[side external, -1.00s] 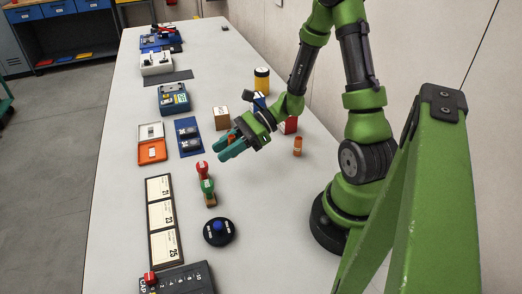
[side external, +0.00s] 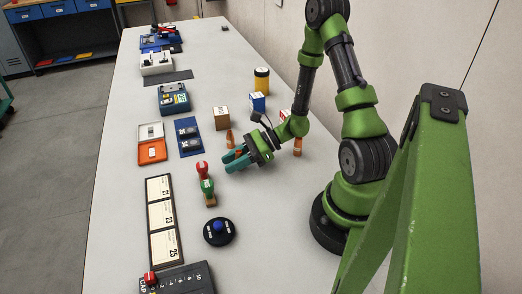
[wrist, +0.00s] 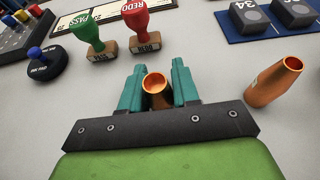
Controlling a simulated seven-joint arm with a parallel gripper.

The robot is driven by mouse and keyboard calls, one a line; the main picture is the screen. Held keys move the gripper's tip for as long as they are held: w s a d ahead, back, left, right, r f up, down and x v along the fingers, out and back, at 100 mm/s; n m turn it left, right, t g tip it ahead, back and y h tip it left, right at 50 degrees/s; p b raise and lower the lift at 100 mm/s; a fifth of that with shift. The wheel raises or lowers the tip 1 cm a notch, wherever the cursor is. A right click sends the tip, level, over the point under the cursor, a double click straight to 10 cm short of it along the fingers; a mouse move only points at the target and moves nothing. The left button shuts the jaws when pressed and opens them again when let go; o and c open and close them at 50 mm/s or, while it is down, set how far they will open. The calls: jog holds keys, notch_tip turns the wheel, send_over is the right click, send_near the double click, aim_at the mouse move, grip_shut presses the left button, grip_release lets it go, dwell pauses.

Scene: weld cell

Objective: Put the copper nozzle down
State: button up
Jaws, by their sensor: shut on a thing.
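A copper nozzle (wrist: 157,86) is between the teal fingers of my gripper (wrist: 157,92) in the wrist view, its open mouth toward the camera. My gripper is shut on it. In the side view my gripper (side external: 236,158) is low over the table, right of the stamps; the fingers mostly hide the held nozzle there. I cannot tell whether its foot touches the table. A second copper nozzle (side external: 230,138) stands just behind the fingers, and shows at right in the wrist view (wrist: 274,82). A third copper nozzle (side external: 298,147) stands right of the gripper.
A red stamp (side external: 202,170) and a green stamp (side external: 207,187) stand left of the fingers. A round dark base with a blue knob (side external: 218,231) is in front. The table right of the knob is clear.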

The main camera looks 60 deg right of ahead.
jog(key=shift+f, duration=0.1)
jog(key=o, duration=1)
jog(key=shift+o, duration=0.2)
jog(key=shift+s+d+r, duration=0.1)
jog(key=shift+d+r, duration=0.1)
jog(key=shift+r, duration=0.05)
jog(key=v, duration=0.7)
